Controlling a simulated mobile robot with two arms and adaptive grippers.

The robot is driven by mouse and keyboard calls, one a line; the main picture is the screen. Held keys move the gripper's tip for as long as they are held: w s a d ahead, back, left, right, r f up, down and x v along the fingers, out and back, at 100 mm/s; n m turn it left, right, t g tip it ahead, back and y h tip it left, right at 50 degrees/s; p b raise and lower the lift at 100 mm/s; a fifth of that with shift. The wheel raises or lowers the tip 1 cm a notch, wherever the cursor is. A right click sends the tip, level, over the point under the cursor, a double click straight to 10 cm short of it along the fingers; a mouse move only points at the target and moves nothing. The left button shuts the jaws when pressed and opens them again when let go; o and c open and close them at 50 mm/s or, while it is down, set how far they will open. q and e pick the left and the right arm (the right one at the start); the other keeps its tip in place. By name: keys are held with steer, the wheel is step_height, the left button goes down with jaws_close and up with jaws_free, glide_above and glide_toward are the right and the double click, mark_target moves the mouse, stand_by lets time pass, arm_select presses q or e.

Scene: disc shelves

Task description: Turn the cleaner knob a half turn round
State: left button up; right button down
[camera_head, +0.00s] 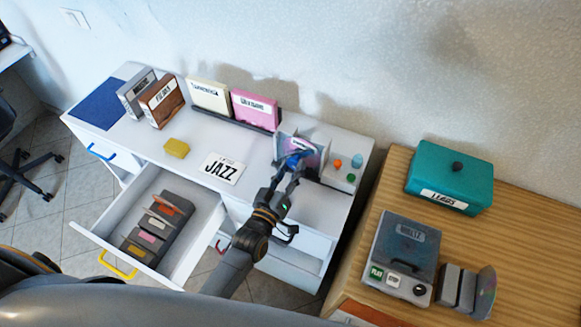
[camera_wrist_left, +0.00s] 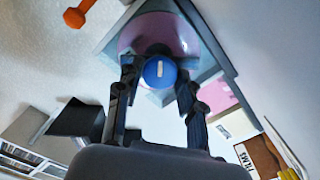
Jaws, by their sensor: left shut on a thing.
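The cleaner (camera_head: 318,143) is a grey unit with a purple disc, standing at the right end of the white desk. Its round blue knob (camera_head: 294,159) faces front. My left gripper (camera_head: 289,168) is at the knob. In the left wrist view, the blue knob (camera_wrist_left: 159,72) sits between the two dark fingertips (camera_wrist_left: 158,80), which are shut on its sides. A short white mark on the knob's face stands upright in that view. The purple disc (camera_wrist_left: 155,35) shows behind it. My right gripper is not in view.
Orange, blue and green small pieces stand right of the cleaner on the desk (camera_head: 200,148). A JAZZ card (camera_head: 223,168) and yellow block (camera_head: 176,148) lie to the left. An open drawer (camera_head: 105,215) juts out front left. A wooden table (camera_head: 520,235) with a teal box (camera_head: 450,175) is at right.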

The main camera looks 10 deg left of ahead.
arm_select(q)
steer(key=m, duration=0.4)
steer(key=shift+m+p, duration=0.3)
steer(key=shift+p, duration=0.1)
steer(key=shift+f+m, duration=0.1)
steer(key=shift+m, duration=2.2)
steer(key=o, duration=1.2)
steer(key=shift+s, duration=0.1)
steer(key=s, duration=0.4)
steer(key=s+a, duration=0.1)
steer(key=s, duration=0.2)
steer(key=s+a, duration=0.1)
steer(key=s, duration=0.3)
steer(key=shift+s+a, duration=0.2)
steer(key=shift+s, duration=0.1)
